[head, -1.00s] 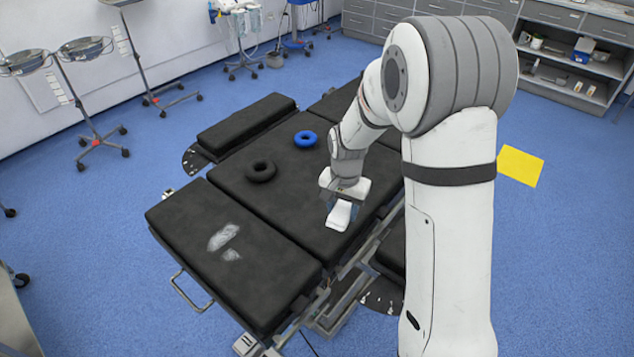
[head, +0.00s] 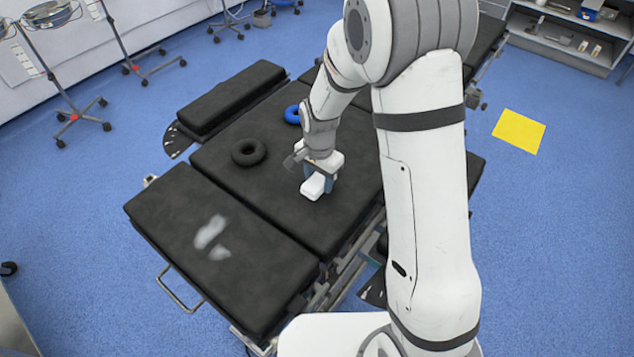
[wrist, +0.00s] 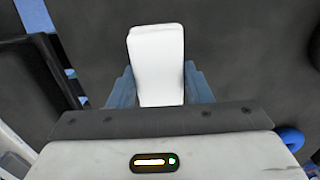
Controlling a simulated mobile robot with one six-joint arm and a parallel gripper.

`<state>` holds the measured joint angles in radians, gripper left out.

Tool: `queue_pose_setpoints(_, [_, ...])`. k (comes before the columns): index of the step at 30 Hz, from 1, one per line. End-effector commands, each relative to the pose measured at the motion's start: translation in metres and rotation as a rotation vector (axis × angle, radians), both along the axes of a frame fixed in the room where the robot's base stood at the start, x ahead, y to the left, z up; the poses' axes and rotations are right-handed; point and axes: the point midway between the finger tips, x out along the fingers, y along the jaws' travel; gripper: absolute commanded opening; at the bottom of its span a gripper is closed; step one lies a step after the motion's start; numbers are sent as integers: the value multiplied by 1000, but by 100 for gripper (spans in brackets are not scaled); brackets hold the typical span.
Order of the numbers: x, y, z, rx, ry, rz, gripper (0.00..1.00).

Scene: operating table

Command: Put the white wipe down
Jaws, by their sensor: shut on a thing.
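My gripper (head: 318,182) is over the middle section of the black operating table (head: 290,205). It is shut on the white wipe (head: 312,188), which looks like a folded white block. In the wrist view the white wipe (wrist: 156,62) sticks out between the two blue-grey fingers of my gripper (wrist: 160,88). The wipe is very close to the black pad; I cannot tell whether it touches it. Pale whitish smears (head: 210,233) lie on the near left section of the table.
A black ring cushion (head: 248,152) and a blue ring cushion (head: 293,115) lie on the table to the left of and behind my gripper. The pad in front of the wipe is bare. A yellow sheet (head: 519,131) is on the blue floor at the right.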

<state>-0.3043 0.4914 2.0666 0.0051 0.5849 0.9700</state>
Motion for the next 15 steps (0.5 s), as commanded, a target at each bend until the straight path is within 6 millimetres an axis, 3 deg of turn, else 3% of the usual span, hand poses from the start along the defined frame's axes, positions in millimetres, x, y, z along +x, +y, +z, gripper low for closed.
queue_pose_setpoints(4, [-1,1,-20,-1,3,2,16])
queue_pose_setpoints(14, [0,1,-24,-1,1,4,16])
queue_pose_setpoints(15, [0,1,-24,-1,1,4,45])
